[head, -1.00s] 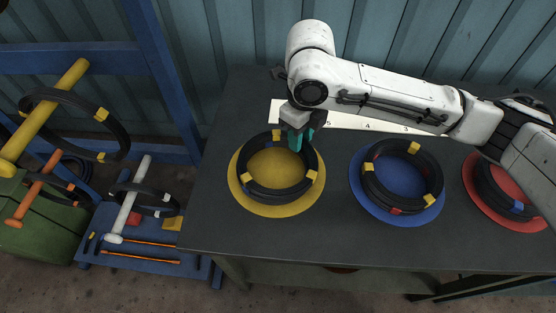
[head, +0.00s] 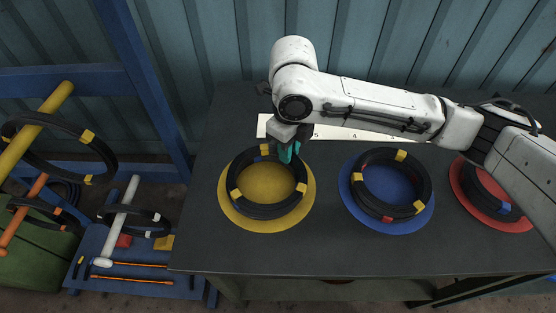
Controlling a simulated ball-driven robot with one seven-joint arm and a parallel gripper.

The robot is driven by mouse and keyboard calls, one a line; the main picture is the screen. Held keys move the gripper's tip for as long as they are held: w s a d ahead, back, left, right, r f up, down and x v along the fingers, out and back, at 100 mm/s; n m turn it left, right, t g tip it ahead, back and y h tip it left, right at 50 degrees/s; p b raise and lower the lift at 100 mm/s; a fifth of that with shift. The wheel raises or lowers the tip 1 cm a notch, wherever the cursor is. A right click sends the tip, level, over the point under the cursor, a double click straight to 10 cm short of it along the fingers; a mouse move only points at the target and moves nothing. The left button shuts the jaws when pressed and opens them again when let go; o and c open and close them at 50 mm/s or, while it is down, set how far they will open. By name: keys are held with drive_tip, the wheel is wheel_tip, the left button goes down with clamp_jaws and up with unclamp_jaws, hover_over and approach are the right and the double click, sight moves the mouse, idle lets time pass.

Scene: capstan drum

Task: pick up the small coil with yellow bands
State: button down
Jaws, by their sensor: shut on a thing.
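A black coil with yellow bands (head: 265,211) lies on the yellow disc (head: 267,184) on the table in the head view. A blue band shows at its far side, so a second coil may lie under it; I cannot tell. My gripper (head: 288,153), with teal fingers, points down at the coil's far right rim and is shut on it. The fingers hide part of that rim. The coil still appears low over the disc. Another black coil with yellow and red bands (head: 390,211) lies on the blue disc (head: 388,185).
A red disc (head: 470,200) with a dark coil lies at the right, partly behind my arm. A white numbered strip (head: 340,132) lies along the table's back. A blue rack (head: 150,85) with pegs holding coils stands left. The table's front is clear.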

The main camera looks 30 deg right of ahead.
drive_tip(key=shift+r+p, duration=0.5)
drive_tip(key=shift+r, duration=0.25)
wheel_tip(320, 180, up, 3)
drive_tip(key=shift+f+p, duration=0.1)
drive_tip(key=shift+p, duration=1)
drive_tip(key=s+r+p, duration=0.8)
drive_tip(key=s, duration=0.6)
drive_tip(key=shift+a+r, duration=0.4)
drive_tip(key=shift+a, duration=0.05)
